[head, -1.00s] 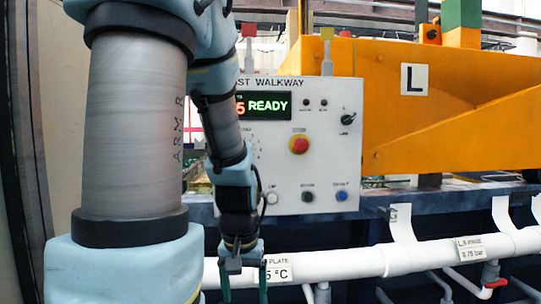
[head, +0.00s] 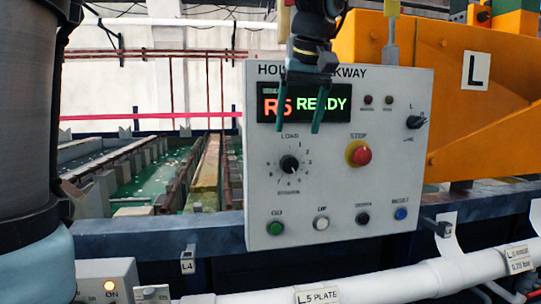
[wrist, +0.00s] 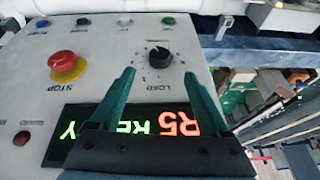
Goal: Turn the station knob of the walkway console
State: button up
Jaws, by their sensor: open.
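The console (head: 400,160) is a pale grey panel with a lit display (head: 263,114) reading "R5 READY". A round black knob (head: 289,164) with a numbered dial sits below the display, under the word LOAD. My gripper (head: 298,122) is in front of the display, above the knob, its two green fingers apart and empty. In the wrist view the knob (wrist: 159,56) shows upside down, just beyond and between the fingertips (wrist: 159,73), with no visible contact. The knob's exact pointer setting is too small to tell.
A red stop button (head: 361,154) on a yellow base is right of the knob. A row of buttons, including a green one (head: 275,228), runs below. A smaller black switch (head: 415,122) is at the upper right. A white pipe (head: 420,284) runs below the console.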

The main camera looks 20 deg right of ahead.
aim_at(292, 164)
jog(key=p+x, duration=0.1)
jog(key=x, duration=0.9)
jog(key=shift+p, duration=0.4)
jog(key=shift+c, duration=0.3)
grip_shut()
jog(key=y, duration=0.1)
jog(key=y+p, duration=0.1)
jog(key=shift+d+m+y, duration=0.25)
jog(key=shift+m+y, duration=0.05)
jog(key=shift+s+d+f+m+t+y+p, duration=0.1)
jog(key=shift+m+t+y+p, duration=0.3)
jog(key=shift+y+p, duration=0.7)
jog(key=shift+y+b, duration=0.3)
jog(key=shift+y, duration=0.2)
